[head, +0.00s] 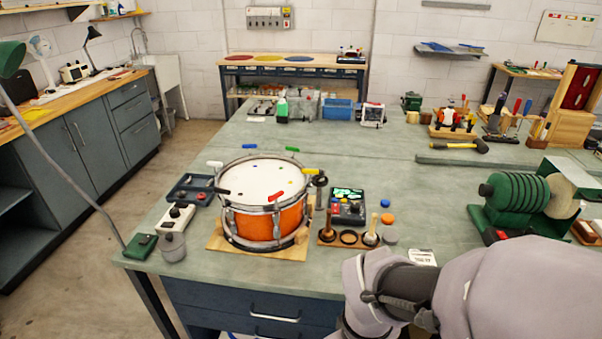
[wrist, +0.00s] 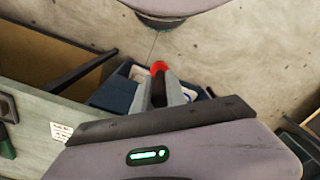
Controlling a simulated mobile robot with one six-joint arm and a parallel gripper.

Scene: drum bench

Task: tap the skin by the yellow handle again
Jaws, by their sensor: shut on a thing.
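The drum (head: 262,205) has an orange shell and a white skin (head: 258,180) and sits on a wooden base on the bench. Small coloured marks show on the skin near its rim. The yellow handle (head: 311,171) sticks out at the right side of the rim. Green, white and black handles stand around the rest of the rim. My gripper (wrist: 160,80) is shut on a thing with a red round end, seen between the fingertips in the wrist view. The rest of that thing is hidden. The drum is not in the wrist view, and my gripper is not visible in the head view.
Right of the drum stand a dark control box (head: 347,206) and a wooden holder (head: 349,238) with upright handles. A white switch box (head: 175,217) and grey pot (head: 172,247) stand left. A green ribbed machine (head: 520,195) stands far right. The wrist view shows a dark blue bin (wrist: 115,92) below.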

